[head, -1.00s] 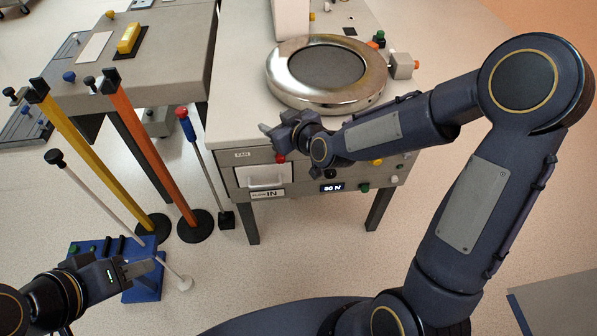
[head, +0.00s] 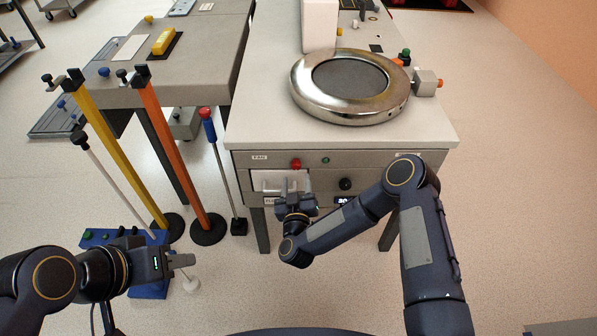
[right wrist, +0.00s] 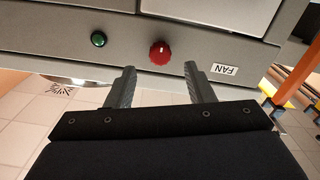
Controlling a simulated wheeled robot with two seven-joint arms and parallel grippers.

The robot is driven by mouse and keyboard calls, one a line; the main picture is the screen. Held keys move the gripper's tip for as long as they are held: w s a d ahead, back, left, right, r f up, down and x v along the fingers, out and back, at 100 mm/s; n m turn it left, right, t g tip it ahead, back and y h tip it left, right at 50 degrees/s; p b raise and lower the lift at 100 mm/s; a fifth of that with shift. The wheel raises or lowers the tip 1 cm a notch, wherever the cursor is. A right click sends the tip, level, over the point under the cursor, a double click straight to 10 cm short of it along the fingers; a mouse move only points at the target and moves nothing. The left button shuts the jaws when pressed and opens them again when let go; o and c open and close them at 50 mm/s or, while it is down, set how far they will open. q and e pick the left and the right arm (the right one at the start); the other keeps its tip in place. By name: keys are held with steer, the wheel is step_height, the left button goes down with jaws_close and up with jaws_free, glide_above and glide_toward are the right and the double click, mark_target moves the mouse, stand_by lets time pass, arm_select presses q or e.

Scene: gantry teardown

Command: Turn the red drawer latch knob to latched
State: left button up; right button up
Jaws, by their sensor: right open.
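The red knob (head: 296,164) is on the cabinet front, just above the right end of a pale drawer (head: 268,181). In the right wrist view the red knob (right wrist: 160,53) shows a short white mark along the picture's vertical. My right gripper (head: 293,186) is in front of the drawer's right part, just below the knob. In its wrist view the open, empty fingers (right wrist: 160,82) stand apart on either side of the knob's line, not touching it. My left gripper (head: 183,262) is low at left, away from the cabinet; its finger gap is unclear.
A green button (head: 326,160) and a black knob (head: 345,184) are to the right on the same front. A round metal plate (head: 350,85) lies on top. Orange (head: 178,150) and yellow (head: 118,150) posts and a red-topped rod (head: 221,165) stand at left.

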mark_target(296, 168)
steer(key=shift+w, duration=2.4)
steer(key=c, duration=1)
